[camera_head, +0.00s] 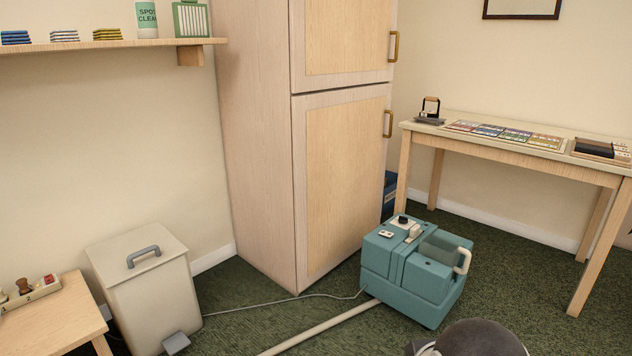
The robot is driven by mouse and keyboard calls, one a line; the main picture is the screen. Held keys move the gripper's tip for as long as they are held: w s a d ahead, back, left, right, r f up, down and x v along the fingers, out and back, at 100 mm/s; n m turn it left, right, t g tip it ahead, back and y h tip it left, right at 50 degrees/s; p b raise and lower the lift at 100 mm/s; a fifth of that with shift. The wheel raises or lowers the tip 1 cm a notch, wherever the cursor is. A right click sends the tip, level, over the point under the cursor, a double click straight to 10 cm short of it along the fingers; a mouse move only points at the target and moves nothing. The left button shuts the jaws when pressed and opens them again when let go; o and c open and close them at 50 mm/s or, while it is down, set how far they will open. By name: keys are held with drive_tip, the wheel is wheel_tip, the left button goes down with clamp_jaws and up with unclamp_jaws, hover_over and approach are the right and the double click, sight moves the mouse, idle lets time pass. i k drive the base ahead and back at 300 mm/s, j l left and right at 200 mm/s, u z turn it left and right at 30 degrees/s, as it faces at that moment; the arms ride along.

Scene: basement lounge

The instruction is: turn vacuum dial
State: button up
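The vacuum (405,277) is a teal, boxy machine standing on the dark green carpet, in front of the tall cabinet's right side. A small round black knob (403,219), which looks like the dial, sits on a pale strip on its top. Its markings are too small to read. A pale switch plate (386,233) and a whitish block (414,231) are close to the knob. A cream handle (463,261) curves at the right end. My gripper is not in view. A dark rounded part at the bottom edge appears to be mine, apart from the knob.
A tall wooden cabinet (340,190) stands behind the vacuum. A beige tube (322,329) and thin grey cord (270,306) lie on the floor to its left. A pedal bin (150,290) is at left, a table (520,150) at right. Carpet between vacuum and table is clear.

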sight(402, 219)
drive_tip(key=i+z, duration=0.2)
drive_tip(key=i, duration=0.3)
drive_tip(key=i+j+z, duration=0.2)
drive_tip(key=i, duration=0.25)
drive_tip(key=i+j+z, duration=0.25)
drive_tip(key=i, duration=0.25)
drive_tip(key=i+j+z, duration=0.2)
drive_tip(key=i, duration=0.25)
drive_tip(key=i+j+z, duration=0.35)
drive_tip(key=i+j, duration=0.15)
drive_tip(key=i+j+z, duration=0.35)
drive_tip(key=j, duration=0.25)
